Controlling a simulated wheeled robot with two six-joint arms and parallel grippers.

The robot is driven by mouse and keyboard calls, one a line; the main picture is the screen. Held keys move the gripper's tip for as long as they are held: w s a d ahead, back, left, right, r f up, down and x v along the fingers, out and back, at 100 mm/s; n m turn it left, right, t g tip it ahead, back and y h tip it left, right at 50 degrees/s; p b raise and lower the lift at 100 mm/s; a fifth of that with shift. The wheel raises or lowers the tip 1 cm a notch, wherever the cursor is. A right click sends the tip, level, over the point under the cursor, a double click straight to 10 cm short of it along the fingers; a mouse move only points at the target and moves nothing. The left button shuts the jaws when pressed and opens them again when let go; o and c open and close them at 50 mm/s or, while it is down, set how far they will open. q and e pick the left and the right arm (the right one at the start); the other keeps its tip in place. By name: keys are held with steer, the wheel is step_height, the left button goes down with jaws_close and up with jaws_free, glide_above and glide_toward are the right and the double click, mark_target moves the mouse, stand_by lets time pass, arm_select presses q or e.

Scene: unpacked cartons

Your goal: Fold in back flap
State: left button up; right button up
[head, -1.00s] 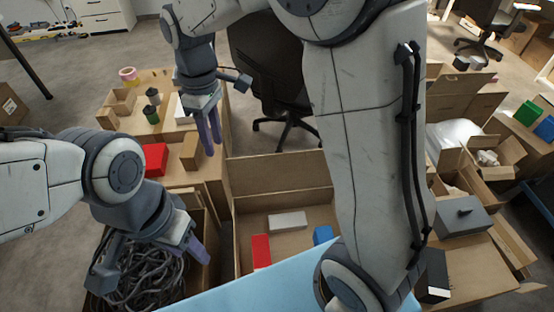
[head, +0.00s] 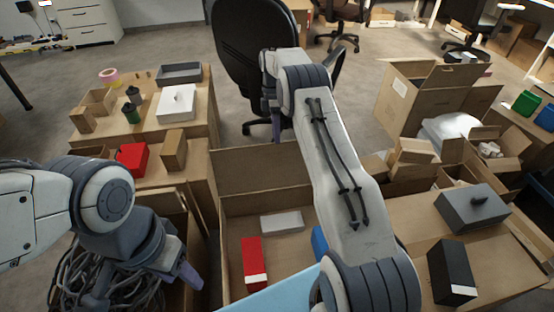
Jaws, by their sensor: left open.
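An open carton (head: 228,250) stands at the centre in the head view. Its back flap (head: 250,170) stands up along the far edge, its right part hidden behind my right arm. Inside are a red box (head: 254,262), a white box (head: 282,222) and a blue item (head: 319,242), partly covered by my arm. My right gripper (head: 273,115) is beyond the back flap, mostly hidden by its own arm; one purple finger shows, pointing down, and its opening cannot be told. My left gripper (head: 184,278) is open and empty, left of the carton, near the dark cables.
Dark cables (head: 85,285) fill a box at the left. A table (head: 150,150) behind holds a red box, a white box and bottles. An office chair (head: 250,50) stands behind the carton. Grey and black boxes (head: 470,210) sit at the right. A pale blue surface (head: 280,295) crosses the front.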

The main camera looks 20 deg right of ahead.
mark_target(277, 154)
steer(key=b+x, duration=0.1)
steer(key=x, duration=0.7)
steer(key=shift+f+b, duration=0.3)
steer(key=shift+f, duration=0.1)
jaws_close()
stand_by(0.9)
